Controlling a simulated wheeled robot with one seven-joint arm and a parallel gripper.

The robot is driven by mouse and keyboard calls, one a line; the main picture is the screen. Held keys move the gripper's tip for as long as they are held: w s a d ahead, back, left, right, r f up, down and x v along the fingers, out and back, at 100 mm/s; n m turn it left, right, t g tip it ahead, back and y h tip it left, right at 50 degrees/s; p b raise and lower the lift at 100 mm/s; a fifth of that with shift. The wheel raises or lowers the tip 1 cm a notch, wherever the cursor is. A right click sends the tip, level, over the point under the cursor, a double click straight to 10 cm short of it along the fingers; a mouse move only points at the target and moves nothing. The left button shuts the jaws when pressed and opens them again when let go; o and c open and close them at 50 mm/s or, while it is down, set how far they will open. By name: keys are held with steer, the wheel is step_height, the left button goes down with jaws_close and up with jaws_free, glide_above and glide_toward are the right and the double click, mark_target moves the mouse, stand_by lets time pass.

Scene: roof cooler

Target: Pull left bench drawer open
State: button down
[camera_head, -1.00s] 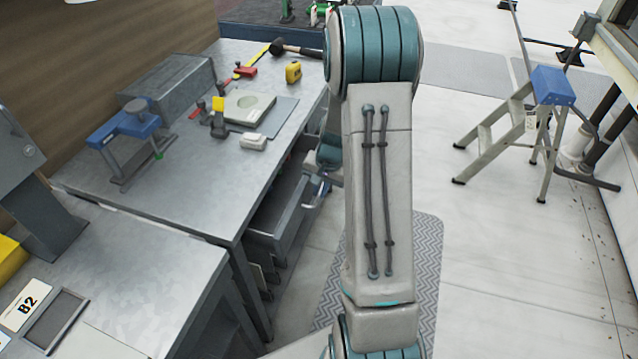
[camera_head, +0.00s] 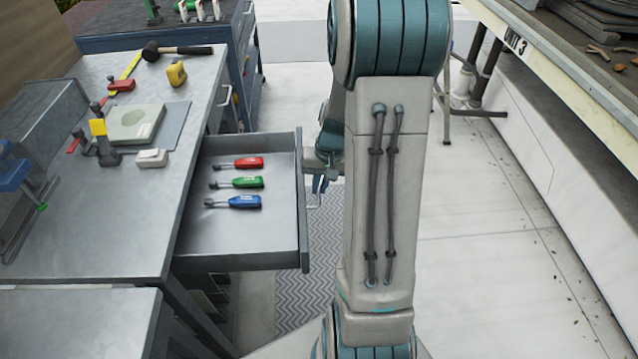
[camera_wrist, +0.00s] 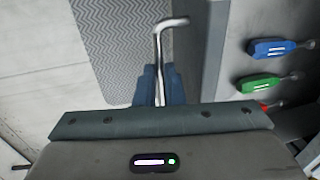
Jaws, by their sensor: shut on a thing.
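The bench drawer (camera_head: 250,259) stands well out from the metal bench (camera_head: 100,240) in the head view. Inside it lie three screwdrivers with red (camera_head: 250,162), green (camera_head: 248,182) and blue (camera_head: 245,202) handles. The drawer's bar handle (camera_wrist: 170,25) runs between the blue fingers of my gripper (camera_wrist: 159,88) in the wrist view, and the gripper is shut on it. In the head view my gripper (camera_head: 318,184) is at the drawer's front, partly hidden by my arm.
A grey patterned mat (camera_head: 325,235) covers the floor by the drawer. Open floor lies to the right, before a long counter (camera_head: 560,75).

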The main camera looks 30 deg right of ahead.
steer(key=shift+s, duration=0.2)
steer(key=c, duration=1.5)
jaws_free()
steer(key=r, duration=0.4)
steer(key=d+r, duration=0.1)
steer(key=r, duration=0.4)
steer(key=s+d+r+p, duration=0.1)
steer(key=r, duration=0.3)
steer(key=shift+d+r, duration=0.25)
steer(key=shift+r, duration=0.05)
steer(key=s+a+r+n+p, duration=0.1)
steer(key=s+a+r, duration=0.1)
steer(key=s+a, duration=0.2)
steer(key=s+a+r+n+t+h+p, duration=0.1)
steer(key=s+a+r+n+p, duration=0.1)
steer(key=a, duration=0.4)
steer(key=s+a+r+n+h+p, duration=0.1)
steer(key=s+a+r, duration=0.3)
steer(key=s+a, duration=0.2)
steer(key=shift+s+n+t, duration=0.25)
steer(key=shift+n+t, duration=0.05)
steer(key=shift+t, duration=0.1)
